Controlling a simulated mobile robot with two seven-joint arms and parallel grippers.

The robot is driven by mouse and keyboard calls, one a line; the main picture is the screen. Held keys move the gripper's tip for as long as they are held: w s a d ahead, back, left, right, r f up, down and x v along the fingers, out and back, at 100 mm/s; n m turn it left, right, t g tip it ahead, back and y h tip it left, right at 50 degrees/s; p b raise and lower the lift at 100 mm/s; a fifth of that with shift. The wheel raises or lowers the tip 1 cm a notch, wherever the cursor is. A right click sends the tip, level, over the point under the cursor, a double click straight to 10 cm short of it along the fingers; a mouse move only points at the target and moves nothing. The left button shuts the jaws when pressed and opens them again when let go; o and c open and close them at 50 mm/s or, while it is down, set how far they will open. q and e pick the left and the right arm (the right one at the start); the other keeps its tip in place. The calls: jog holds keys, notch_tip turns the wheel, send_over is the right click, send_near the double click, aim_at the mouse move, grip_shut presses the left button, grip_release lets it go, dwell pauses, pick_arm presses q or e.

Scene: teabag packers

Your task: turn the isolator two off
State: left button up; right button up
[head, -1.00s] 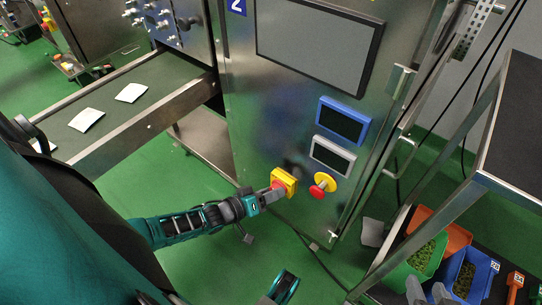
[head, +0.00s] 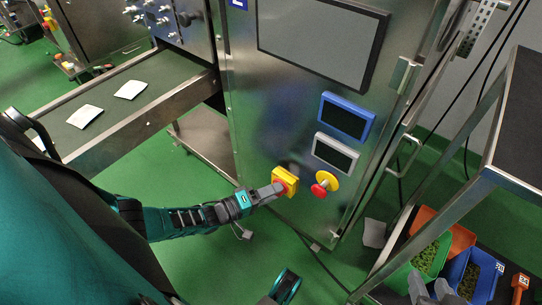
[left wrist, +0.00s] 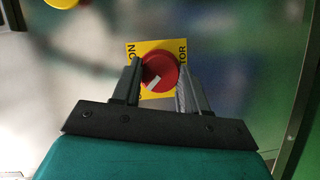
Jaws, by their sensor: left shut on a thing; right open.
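The isolator is a red rotary knob (left wrist: 158,72) on a yellow plate (left wrist: 148,47), low on the steel cabinet front. In the left wrist view the white mark on the knob lies at a slant. The same yellow plate (head: 291,178) shows in the head view, with the knob partly hidden by my gripper. My left gripper (head: 277,188) is at the knob, with one finger on each side, shut on it. My right gripper (head: 431,292) is at the bottom edge of the head view, open and empty, away from the cabinet.
A red push button (head: 319,190) on a yellow disc is just right of the isolator. Above are a grey-framed panel (head: 335,152), a blue-framed panel (head: 346,117) and a large screen (head: 318,40). A conveyor (head: 112,100) is left; a rack with bins (head: 430,258) is right.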

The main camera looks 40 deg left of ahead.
pick_arm(q)
jog(key=shift+w, duration=0.15)
pick_arm(e)
jog(key=shift+s+f, duration=0.15)
pick_arm(q)
jog(key=o, duration=1.1)
jog(key=shift+c, duration=0.2)
jog(key=p+v, duration=0.2)
jog(key=v, duration=1.1)
pick_arm(e)
jog(key=shift+s+d+r, duration=0.15)
jog(key=shift+d+r, duration=0.25)
pick_arm(q)
jog(key=shift+f, duration=0.1)
pick_arm(e)
jog(key=shift+a+r, duration=0.1)
